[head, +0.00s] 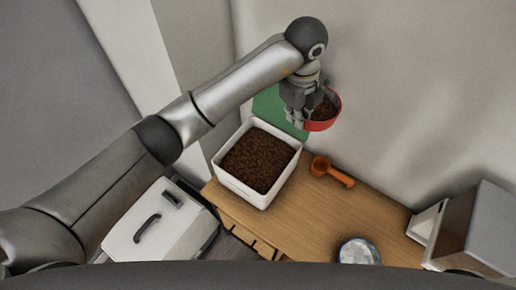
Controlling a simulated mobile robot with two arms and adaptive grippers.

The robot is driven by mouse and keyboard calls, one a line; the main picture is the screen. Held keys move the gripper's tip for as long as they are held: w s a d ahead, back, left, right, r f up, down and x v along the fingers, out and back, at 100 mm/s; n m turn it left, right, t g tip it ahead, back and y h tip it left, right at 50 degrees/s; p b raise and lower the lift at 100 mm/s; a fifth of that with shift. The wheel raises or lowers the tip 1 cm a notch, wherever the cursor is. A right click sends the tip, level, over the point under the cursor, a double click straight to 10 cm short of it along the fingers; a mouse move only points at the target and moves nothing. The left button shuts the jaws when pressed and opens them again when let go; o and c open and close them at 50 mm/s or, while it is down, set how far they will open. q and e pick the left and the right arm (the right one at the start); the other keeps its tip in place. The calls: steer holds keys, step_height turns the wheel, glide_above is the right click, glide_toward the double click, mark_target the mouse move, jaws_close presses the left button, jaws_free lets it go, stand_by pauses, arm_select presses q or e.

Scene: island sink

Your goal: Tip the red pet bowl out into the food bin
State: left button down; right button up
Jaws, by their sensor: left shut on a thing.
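The red pet bowl (322,125) shows in the head view at the upper right of the food bin, with brown kibble in it. My left gripper (303,118) is shut on the bowl's left side. The bowl looks close to level and appears held above the green mat (269,103); its exact height is hard to tell. The food bin (243,193) is a white square tub filled with brown kibble, standing on the wooden counter. The bowl is beside the bin, not over it. My right gripper is out of view.
An orange scoop (333,172) lies on the wooden counter (300,220) right of the bin. A metal bowl (358,251) stands near the front edge. A grey-and-white box-like object (470,225) is at the right. A white lidded container (150,232) stands lower left, off the counter.

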mark_target(321, 115)
arm_select(q)
steer(key=d+n, duration=0.1)
steer(key=d+r+n+p, duration=0.1)
steer(key=d+n, duration=0.1)
steer(key=n, duration=0.1)
steer(key=shift+s+r, duration=0.3)
steer(key=shift+s, duration=0.05)
steer(key=n, duration=0.1)
steer(key=d+n+p, duration=0.1)
steer(key=d+n, duration=0.1)
steer(key=shift+s+r+n+y, duration=0.3)
steer(key=shift+s+n, duration=0.05)
steer(key=shift+n, duration=0.05)
steer(key=shift+t, duration=0.3)
